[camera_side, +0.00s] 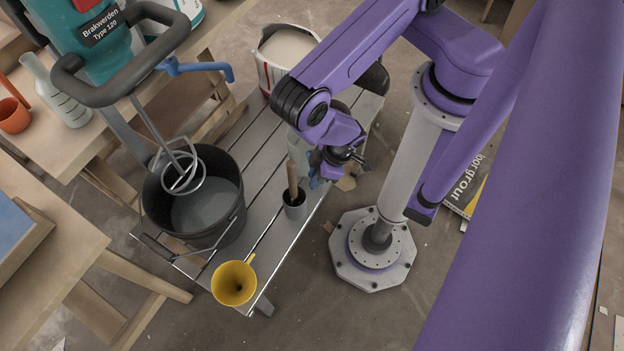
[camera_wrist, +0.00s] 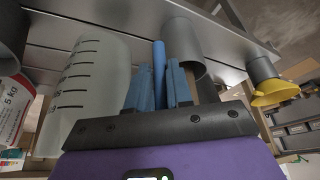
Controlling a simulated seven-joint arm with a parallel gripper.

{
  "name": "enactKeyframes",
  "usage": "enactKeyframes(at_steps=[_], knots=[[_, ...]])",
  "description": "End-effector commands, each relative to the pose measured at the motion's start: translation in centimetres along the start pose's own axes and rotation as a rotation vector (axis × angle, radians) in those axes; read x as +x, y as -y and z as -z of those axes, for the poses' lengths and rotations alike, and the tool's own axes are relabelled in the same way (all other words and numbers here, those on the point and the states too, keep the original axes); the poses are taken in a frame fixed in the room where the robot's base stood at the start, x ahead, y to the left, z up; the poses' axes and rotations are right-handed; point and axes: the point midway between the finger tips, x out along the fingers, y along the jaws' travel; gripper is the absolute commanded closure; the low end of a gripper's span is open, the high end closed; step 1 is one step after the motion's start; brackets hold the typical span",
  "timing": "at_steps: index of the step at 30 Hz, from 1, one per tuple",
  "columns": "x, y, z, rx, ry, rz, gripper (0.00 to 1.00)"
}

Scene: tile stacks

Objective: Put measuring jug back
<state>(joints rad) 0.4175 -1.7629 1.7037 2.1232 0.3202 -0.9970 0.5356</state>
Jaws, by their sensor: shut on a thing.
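The measuring jug is a pale translucent vessel with black graduation marks. In the wrist view the jug (camera_wrist: 88,95) fills the left, close beside my fingers. In the side view the jug (camera_side: 298,143) is partly hidden behind my wrist, over the far part of the grey slatted bench (camera_side: 262,238). My gripper (camera_side: 316,182) has blue fingers, also seen in the wrist view (camera_wrist: 160,92). They are closed around a narrow blue upright part next to the jug, which looks like its handle. Whether the jug's base touches the bench is hidden.
A black bucket (camera_side: 222,222) with a mixer whisk and a yellow funnel (camera_side: 234,284) stand toward the bench's near end. A white tub (camera_side: 270,72) stands at the far end. A pale graduated flask (camera_side: 62,100) stands on the left table.

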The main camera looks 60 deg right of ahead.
Motion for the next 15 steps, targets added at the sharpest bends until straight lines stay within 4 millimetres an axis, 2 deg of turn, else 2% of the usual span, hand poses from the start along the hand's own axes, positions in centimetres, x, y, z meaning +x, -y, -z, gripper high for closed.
enactKeyframes(at_steps=[3,8,15], knots=[[1.4,0.0,-0.6,0.000,-0.001,-0.001,1.00],[2.3,0.0,-0.9,0.001,0.000,-0.001,1.00],[4.7,0.0,-1.9,0.002,0.000,-0.001,1.00]])
